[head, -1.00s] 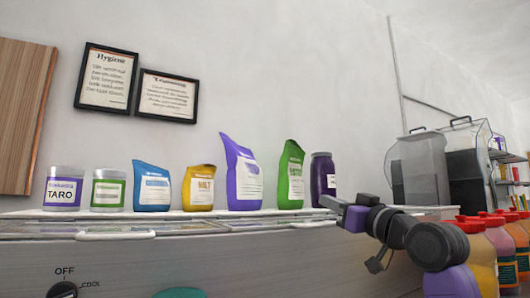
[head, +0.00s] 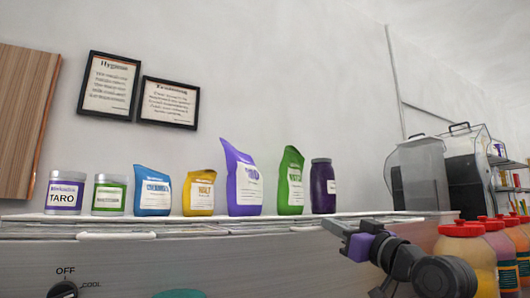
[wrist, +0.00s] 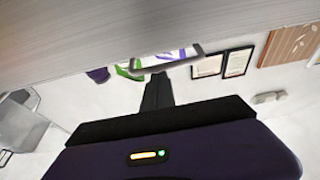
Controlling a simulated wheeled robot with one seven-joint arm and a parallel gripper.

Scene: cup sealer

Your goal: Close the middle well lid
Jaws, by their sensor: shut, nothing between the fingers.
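The well lids show almost edge-on along the counter top in the head view, so their positions are hard to tell. What seems to be the middle lid (head: 225,228) is a thin strip right of a lid with a white handle (head: 102,236). My gripper (head: 336,228) is shut and empty at the counter's front edge, to the right of that strip.
Jars and pouches, including a purple pouch (head: 243,185) and a purple jar (head: 323,187), stand behind the wells. Red-capped bottles (head: 462,248) stand close to my arm on the right. A clear-fronted dispenser (head: 420,175) is at the back right. A dial (head: 64,291) is on the front panel.

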